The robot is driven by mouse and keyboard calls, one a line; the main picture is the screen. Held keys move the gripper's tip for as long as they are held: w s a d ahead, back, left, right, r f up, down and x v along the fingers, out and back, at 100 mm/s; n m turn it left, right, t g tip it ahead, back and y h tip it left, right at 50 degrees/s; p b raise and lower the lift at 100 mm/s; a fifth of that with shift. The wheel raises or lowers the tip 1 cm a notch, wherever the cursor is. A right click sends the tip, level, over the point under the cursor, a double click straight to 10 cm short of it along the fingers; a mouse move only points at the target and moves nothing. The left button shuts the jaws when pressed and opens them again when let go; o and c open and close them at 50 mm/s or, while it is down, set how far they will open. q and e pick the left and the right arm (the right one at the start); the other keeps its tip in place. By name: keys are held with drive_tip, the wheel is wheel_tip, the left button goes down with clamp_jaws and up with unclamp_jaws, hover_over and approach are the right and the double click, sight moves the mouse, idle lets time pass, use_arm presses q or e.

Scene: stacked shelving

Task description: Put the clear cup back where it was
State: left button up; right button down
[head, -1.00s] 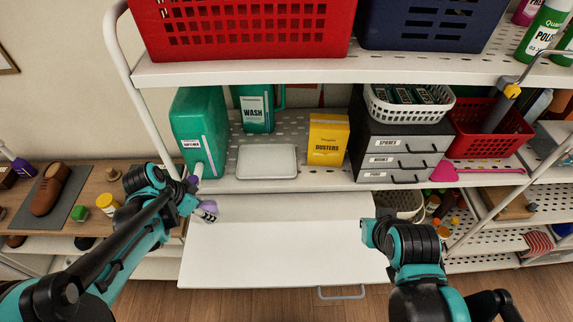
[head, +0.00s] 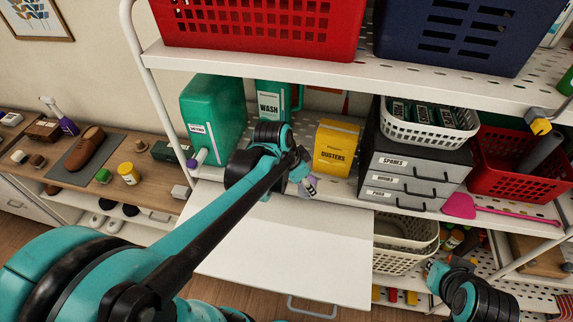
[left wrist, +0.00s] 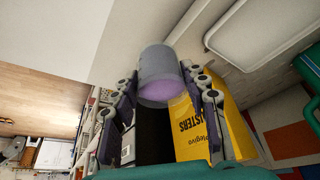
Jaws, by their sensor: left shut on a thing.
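The clear cup (left wrist: 160,72) is between the fingers of my left gripper (left wrist: 163,92) in the left wrist view. It looks greyish and see-through, with a purple tint at its near end. My left gripper is shut on it. In the head view my left gripper (head: 305,183) is in front of the middle shelf, left of and below the yellow dusters box (head: 336,148). Only a small part of the cup shows there.
Green jugs (head: 212,118) stand behind my arm. Grey drawers (head: 412,165) stand right of the yellow box. A white pull-out board (head: 300,245) below is clear.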

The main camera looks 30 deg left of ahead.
use_arm(q)
drive_tip(key=shift+w, duration=0.15)
drive_tip(key=shift+w+a+r, duration=0.1)
drive_tip(key=shift+w+a, duration=0.05)
drive_tip(key=shift+a, duration=0.1)
drive_tip(key=w+a, duration=0.2)
drive_tip(key=a, duration=0.3)
drive_tip(key=w+a, duration=0.3)
drive_tip(key=a, duration=0.2)
drive_tip(key=w+a+p, duration=0.1)
drive_tip(key=w+a, duration=0.1)
drive_tip(key=a, duration=0.3)
drive_tip(key=shift+w+a, duration=0.15)
drive_tip(key=shift+w, duration=0.05)
drive_tip(key=shift+a, duration=0.1)
drive_tip(key=shift+f, duration=1.85)
drive_tip(key=shift+f, duration=0.1)
drive_tip(key=o, duration=1.2)
